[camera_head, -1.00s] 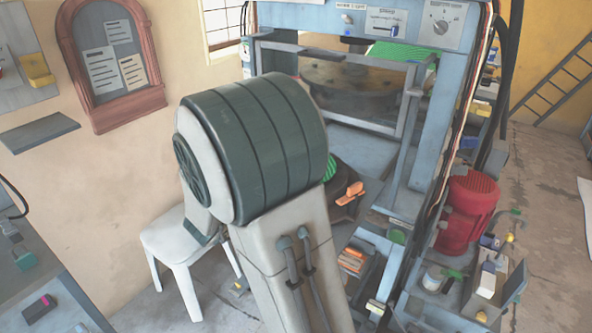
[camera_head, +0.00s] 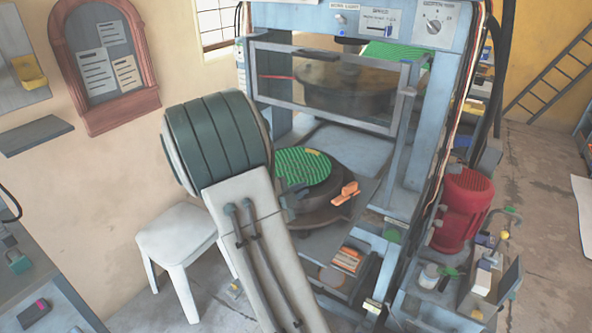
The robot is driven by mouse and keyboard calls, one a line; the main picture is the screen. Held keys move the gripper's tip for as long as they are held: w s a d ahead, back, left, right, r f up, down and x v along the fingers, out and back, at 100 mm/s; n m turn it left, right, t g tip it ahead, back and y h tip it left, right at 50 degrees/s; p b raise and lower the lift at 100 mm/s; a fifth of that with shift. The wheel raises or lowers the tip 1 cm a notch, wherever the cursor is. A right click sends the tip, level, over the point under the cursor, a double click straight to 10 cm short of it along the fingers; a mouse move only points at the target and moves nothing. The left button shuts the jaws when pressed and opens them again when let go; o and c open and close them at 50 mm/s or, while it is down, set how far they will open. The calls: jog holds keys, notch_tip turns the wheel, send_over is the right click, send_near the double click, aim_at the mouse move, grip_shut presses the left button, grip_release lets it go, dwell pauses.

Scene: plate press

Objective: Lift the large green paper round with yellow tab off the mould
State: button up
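The large green paper round (camera_head: 300,168) lies on top of the dark round mould (camera_head: 330,208) inside the blue press. Its surface looks ridged. A small yellow tab (camera_head: 312,152) shows at its far edge. My arm covers part of the left side of the round and mould.
An orange-handled part (camera_head: 345,193) sits at the mould's right edge. The press's grey guard frame (camera_head: 330,115) stands behind and above the mould. Another green sheet (camera_head: 398,52) lies higher at the back. A white stool (camera_head: 180,238) stands at the left, a red motor (camera_head: 463,208) at the right.

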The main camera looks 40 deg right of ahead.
aim_at(316, 182)
jog(key=x, duration=0.5)
jog(key=shift+r+p, duration=0.15)
jog(key=shift+p, duration=0.2)
jog(key=shift+s, duration=0.1)
grip_shut()
jog(key=shift+r, duration=0.1)
